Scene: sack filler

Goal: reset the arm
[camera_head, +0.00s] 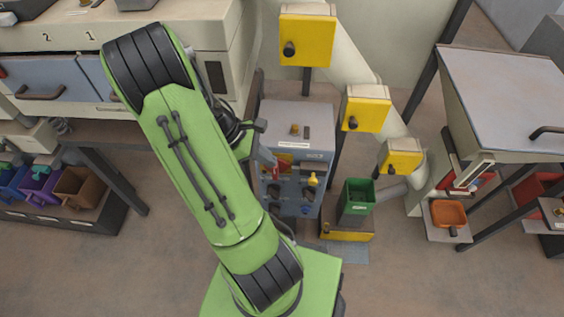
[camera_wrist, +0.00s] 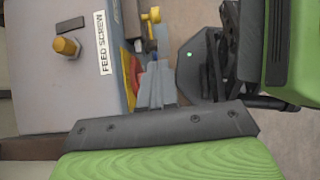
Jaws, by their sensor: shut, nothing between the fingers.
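My green arm (camera_head: 195,160) rises from the bottom of the head view, bends at the upper left and comes back down. My gripper (camera_head: 268,160) is in front of the grey feed screw cabinet (camera_head: 297,125), partly hidden by my own arm. In the wrist view my gripper (camera_wrist: 156,82) shows its grey fingers together, with nothing held. They point toward the front face of the cabinet, which carries a "FEED SCREW" label (camera_wrist: 104,55). I cannot tell the exact gap between fingertips and cabinet face.
The cabinet has an orange knob on top (camera_wrist: 67,46) and a yellow lever (camera_head: 312,180) on its front. A green bin (camera_head: 357,196) stands right of it. Yellow boxes (camera_head: 366,108) line a slanted pipe.

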